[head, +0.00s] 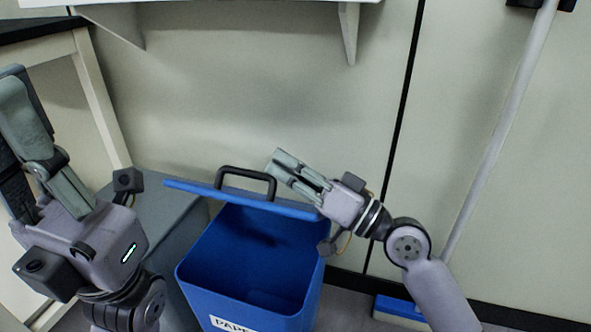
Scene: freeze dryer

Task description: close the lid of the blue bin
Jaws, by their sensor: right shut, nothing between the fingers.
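The blue bin (225,275) stands on the floor at the lower middle, with its dark inside visible from above. Its blue lid (200,190) is open, raised at the far side and seen almost edge-on. A black handle (245,171) stands up from the lid. My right gripper (277,162) is shut and empty, just right of the handle and above the lid's right part. I cannot tell whether it touches the lid. My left gripper (22,78) is at the far left, away from the bin, with its fingers pointing up; their opening is unclear.
A grey box-like unit (165,205) stands left of the bin, beside a table (88,80). The wall is close behind the bin. A white shelf (225,2) hangs above. A mop-like pole (500,130) and a blue-and-white block (400,310) are at the right.

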